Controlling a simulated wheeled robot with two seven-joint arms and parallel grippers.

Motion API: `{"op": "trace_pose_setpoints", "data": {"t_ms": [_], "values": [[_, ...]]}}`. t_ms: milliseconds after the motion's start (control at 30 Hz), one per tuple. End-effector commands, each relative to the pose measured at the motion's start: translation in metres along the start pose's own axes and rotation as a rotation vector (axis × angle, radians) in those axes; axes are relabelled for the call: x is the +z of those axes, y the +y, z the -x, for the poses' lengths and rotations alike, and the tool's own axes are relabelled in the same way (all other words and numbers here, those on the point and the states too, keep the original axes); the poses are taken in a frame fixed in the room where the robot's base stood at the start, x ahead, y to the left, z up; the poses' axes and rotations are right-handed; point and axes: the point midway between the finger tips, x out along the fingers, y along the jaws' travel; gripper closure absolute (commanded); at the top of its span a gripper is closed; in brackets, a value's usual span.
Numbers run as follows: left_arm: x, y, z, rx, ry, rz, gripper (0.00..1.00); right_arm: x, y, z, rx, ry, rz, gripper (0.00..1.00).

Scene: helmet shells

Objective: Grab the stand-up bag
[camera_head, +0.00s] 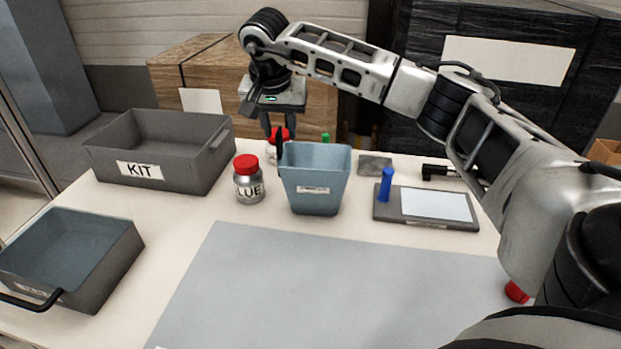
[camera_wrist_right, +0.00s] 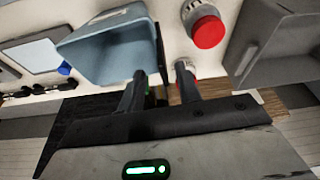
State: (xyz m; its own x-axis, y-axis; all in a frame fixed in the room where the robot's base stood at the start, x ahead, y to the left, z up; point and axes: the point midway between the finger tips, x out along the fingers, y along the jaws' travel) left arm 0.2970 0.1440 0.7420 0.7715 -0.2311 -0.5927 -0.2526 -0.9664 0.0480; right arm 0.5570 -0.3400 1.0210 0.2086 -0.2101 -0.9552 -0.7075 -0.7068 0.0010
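I cannot make out a clear stand-up bag in either view. My right gripper (camera_head: 272,138) is open and points down behind the left side of a blue-grey bin (camera_head: 316,178). Its two dark fingers (camera_wrist_right: 160,88) are apart in the right wrist view, with one close to the bin's rim (camera_wrist_right: 108,50). A white object with a red top (camera_head: 279,134) stands behind the bin at the fingers, partly hidden by them; I cannot tell if they touch it. My left gripper is not in view.
A red-capped glue jar (camera_head: 248,180) stands left of the bin. A KIT box (camera_head: 140,171) and a smaller tray (camera_head: 105,270) are at the left. A flat device (camera_head: 430,222) and a blue cylinder (camera_head: 386,185) are at the right. The front grey mat (camera_head: 330,290) is clear.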

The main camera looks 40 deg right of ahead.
Motion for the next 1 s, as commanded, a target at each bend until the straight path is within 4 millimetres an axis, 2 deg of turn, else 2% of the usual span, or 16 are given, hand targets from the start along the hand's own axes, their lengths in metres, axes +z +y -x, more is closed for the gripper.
{"op": "trace_pose_setpoints", "data": {"t_ms": [200, 500, 767, 800, 900, 933, 1000], "values": [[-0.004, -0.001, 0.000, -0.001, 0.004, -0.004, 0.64, 0.001, -0.001, -0.015, 0.001, -0.002, 0.001, 0.66], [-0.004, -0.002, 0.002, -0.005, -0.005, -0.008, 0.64, 0.004, -0.002, -0.056, 0.000, -0.002, 0.001, 0.66], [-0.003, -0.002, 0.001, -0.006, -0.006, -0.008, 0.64, 0.004, -0.003, -0.060, -0.001, 0.000, 0.002, 0.66], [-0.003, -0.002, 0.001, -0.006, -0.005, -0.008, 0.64, 0.004, -0.003, -0.059, -0.001, 0.000, 0.002, 0.69], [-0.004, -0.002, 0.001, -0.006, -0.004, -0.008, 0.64, 0.004, -0.003, -0.059, -0.002, 0.000, 0.002, 0.97], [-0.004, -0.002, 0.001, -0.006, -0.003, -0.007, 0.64, 0.004, -0.003, -0.059, -0.002, -0.001, 0.001, 1.00], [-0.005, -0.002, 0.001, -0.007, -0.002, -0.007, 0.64, 0.004, -0.003, -0.059, -0.002, -0.001, 0.001, 1.00]]}}
